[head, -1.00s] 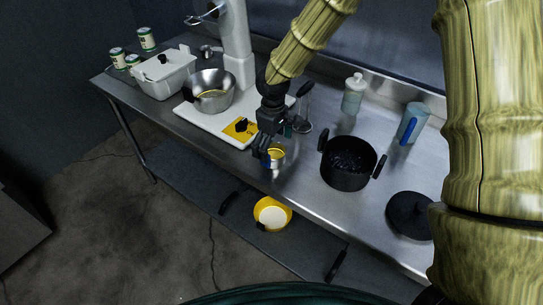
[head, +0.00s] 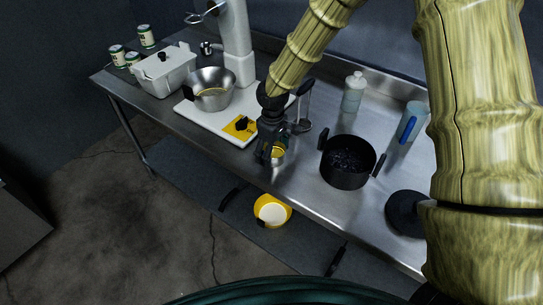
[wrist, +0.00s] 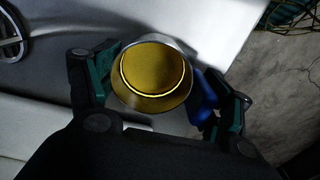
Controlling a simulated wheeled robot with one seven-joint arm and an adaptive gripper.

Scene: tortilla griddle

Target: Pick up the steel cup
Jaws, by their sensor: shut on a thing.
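The steel cup (head: 279,153) stands at the front edge of the metal counter, largely hidden behind my gripper in the head view. In the wrist view the cup (wrist: 152,75) shows from above, with a pale steel rim, a yellow inside and a blue handle (wrist: 203,98) on its right. My gripper (head: 267,153) reaches down over the cup. In the wrist view my gripper (wrist: 157,76) has one finger on each side of it, shut on the cup, with the right finger by the blue handle. I cannot tell whether the cup's base touches the counter.
A black pot (head: 347,163) stands to the right, with a black lid (head: 406,213) beyond it. A white board (head: 205,119) bearing a steel bowl (head: 212,90) lies to the left. A bottle (head: 353,92) and a blue-handled jug (head: 411,121) stand behind. A yellow pan (head: 271,211) sits on the lower shelf.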

